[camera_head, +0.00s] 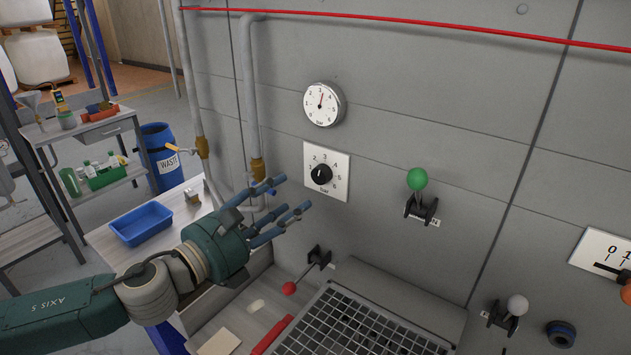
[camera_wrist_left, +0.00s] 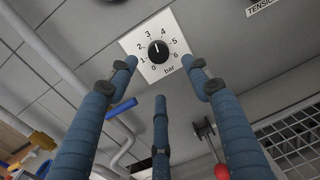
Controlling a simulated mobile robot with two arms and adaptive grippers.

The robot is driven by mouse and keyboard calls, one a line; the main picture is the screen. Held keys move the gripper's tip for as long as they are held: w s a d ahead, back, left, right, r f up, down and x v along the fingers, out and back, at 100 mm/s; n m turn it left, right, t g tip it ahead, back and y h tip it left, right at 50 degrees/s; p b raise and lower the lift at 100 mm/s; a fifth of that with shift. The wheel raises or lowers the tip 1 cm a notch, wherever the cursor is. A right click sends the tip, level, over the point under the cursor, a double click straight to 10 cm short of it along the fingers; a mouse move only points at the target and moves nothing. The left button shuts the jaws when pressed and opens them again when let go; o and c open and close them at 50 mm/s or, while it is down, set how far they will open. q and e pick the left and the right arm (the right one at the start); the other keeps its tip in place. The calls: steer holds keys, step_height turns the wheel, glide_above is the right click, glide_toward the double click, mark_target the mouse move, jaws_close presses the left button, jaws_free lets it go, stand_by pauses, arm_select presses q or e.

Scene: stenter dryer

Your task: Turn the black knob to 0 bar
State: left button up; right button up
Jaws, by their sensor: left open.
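The black knob (camera_head: 321,174) sits on a white square dial plate (camera_head: 341,186) marked up to 6 bar, on the grey wall panel. In the left wrist view the knob (camera_wrist_left: 157,52) shows upright between the fingertips, its white mark pointing up near 3. In the left wrist view the gripper (camera_wrist_left: 158,78) faces the plate, apart from the knob. My right gripper is not in view.
A green-knobbed lever (camera_head: 417,180) is right of the dial. A red-knobbed lever (camera_head: 290,287) is below it, near a metal grid (camera_head: 345,325). Grey pipes (camera_head: 252,100) run down the wall at left. A blue tray (camera_head: 141,224) is on a bench.

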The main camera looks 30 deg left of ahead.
mark_target(318, 179)
arm_select(q)
steer(key=w+b, duration=0.1)
steer(key=w, duration=0.1)
steer(key=w+d+b, duration=0.1)
steer(key=w, duration=0.2)
steer(key=shift+w+b, duration=0.3)
steer(key=shift+w, duration=0.2)
steer(key=shift+w+a+r+p, duration=0.15)
steer(key=shift+w+p, duration=0.1)
steer(key=shift+p, duration=0.1)
steer(key=shift+w+p, duration=0.35)
steer(key=shift+w, duration=0.15)
steer(key=shift+w+d, duration=0.2)
steer(key=shift+w, duration=0.1)
steer(key=shift+w+d+p, duration=0.25)
steer(key=shift+w+p, duration=0.05)
steer(key=shift+f, duration=0.2)
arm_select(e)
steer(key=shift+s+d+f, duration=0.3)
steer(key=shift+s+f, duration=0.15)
